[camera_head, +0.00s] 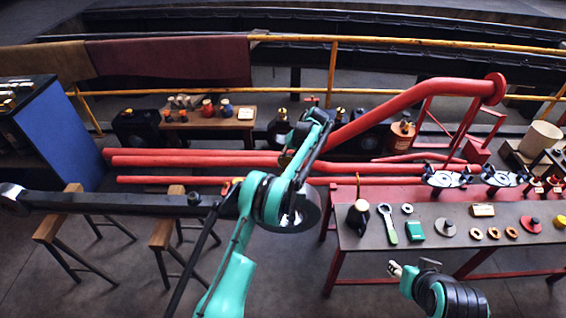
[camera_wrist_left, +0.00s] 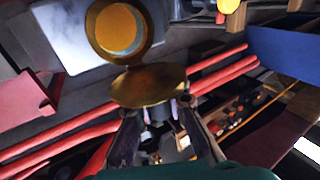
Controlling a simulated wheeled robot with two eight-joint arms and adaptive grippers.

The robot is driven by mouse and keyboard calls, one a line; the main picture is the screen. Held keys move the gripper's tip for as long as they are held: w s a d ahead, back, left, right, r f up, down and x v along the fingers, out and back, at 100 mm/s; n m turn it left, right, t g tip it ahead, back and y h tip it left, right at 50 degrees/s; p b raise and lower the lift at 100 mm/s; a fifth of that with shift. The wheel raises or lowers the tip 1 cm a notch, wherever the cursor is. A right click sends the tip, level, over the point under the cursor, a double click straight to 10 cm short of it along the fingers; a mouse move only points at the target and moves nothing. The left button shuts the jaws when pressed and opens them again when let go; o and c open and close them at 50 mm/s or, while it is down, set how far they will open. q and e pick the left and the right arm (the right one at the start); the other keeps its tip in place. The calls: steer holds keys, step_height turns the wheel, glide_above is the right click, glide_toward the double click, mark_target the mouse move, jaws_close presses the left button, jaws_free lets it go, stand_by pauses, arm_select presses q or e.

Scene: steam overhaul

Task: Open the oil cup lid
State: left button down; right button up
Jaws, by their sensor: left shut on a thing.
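The brass oil cup (camera_wrist_left: 119,30) shows in the left wrist view, its round mouth uncovered and a yellowish inside visible. The oil cup lid (camera_wrist_left: 152,84) is a brass disc, tilted away from the mouth and meeting the cup near its rim. My left gripper (camera_wrist_left: 162,112) is shut on the lid at its near edge; the exact contact is partly hidden. In the head view my left gripper (camera_head: 287,158) is small and dark, by the red pipes. My right gripper (camera_head: 396,269) is low in front of the workbench, away from the cup; its jaw opening is unclear.
Red pipes (camera_head: 200,160) run behind my left arm. A wooden stool (camera_head: 60,213) and a blue cabinet (camera_head: 62,135) stand at left. Yellow rails cross the back.

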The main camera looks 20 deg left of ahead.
arm_select(q)
steer(key=shift+f+g+b, duration=0.25)
steer(key=shift+g+b, duration=0.2)
steer(key=shift+g, duration=0.25)
stand_by(0.4)
steer(key=c, duration=1.6)
jaws_free()
steer(key=shift+a, duration=0.1)
steer(key=shift+r, duration=0.2)
